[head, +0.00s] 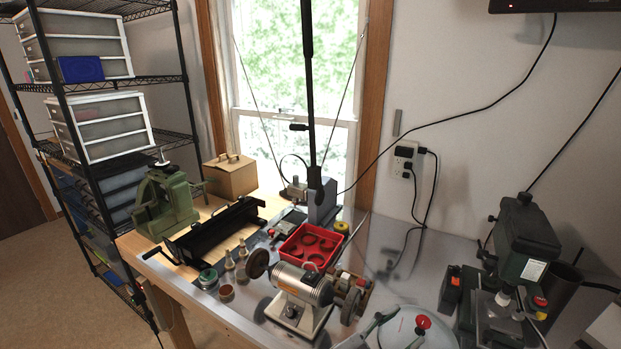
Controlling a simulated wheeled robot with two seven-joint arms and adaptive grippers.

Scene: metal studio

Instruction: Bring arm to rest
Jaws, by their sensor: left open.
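My left gripper (384,321) seems to be the small grey part at the bottom edge, over the front of the metal bench, and only a little of it shows. It is open, and nothing shows between its fingers. It is in front of the bench grinder and beside a pale round disc with a red knob (422,322). I cannot tell whether it touches the disc. The rest of the left arm is mostly outside the picture. My right gripper is not in view.
The bench grinder (300,293) stands mid-bench, with a red tray (309,245) behind it. A green press (164,205) and a black metal tool (215,232) stand left. A dark drill press (525,240) stands right. Wire shelving (178,79) is far left.

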